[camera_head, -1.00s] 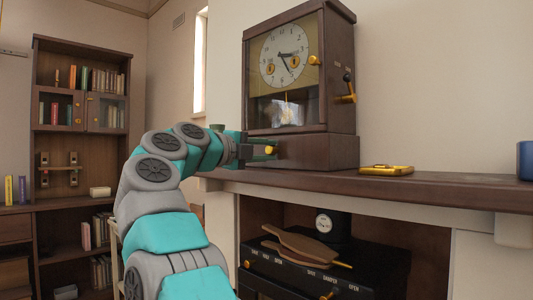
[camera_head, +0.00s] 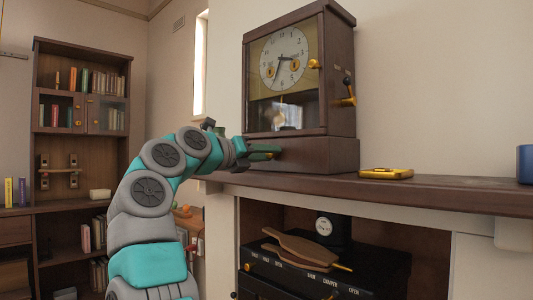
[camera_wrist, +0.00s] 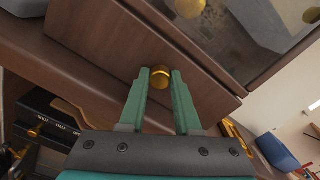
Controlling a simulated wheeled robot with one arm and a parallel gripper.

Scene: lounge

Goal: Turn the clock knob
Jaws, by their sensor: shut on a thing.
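The dark wooden clock (camera_head: 312,155) stands on the mantel shelf, with a round white dial (camera_head: 284,58) and a glass front. The clock knob (camera_wrist: 160,77) is a small gold knob on the wooden base, seen in the wrist view. My gripper (camera_wrist: 160,72) has its two green fingers on either side of this knob and is shut on it. In the head view my gripper (camera_head: 272,152) is at the left of the clock base, and its fingers hide the knob.
A black-handled lever (camera_head: 348,90) sticks out of the clock's right side. A yellow-gold object (camera_head: 386,174) and a blue cup (camera_head: 525,163) stand on the shelf (camera_head: 440,192) to the right. Below is a black unit with a wooden paddle-shaped object (camera_head: 300,248).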

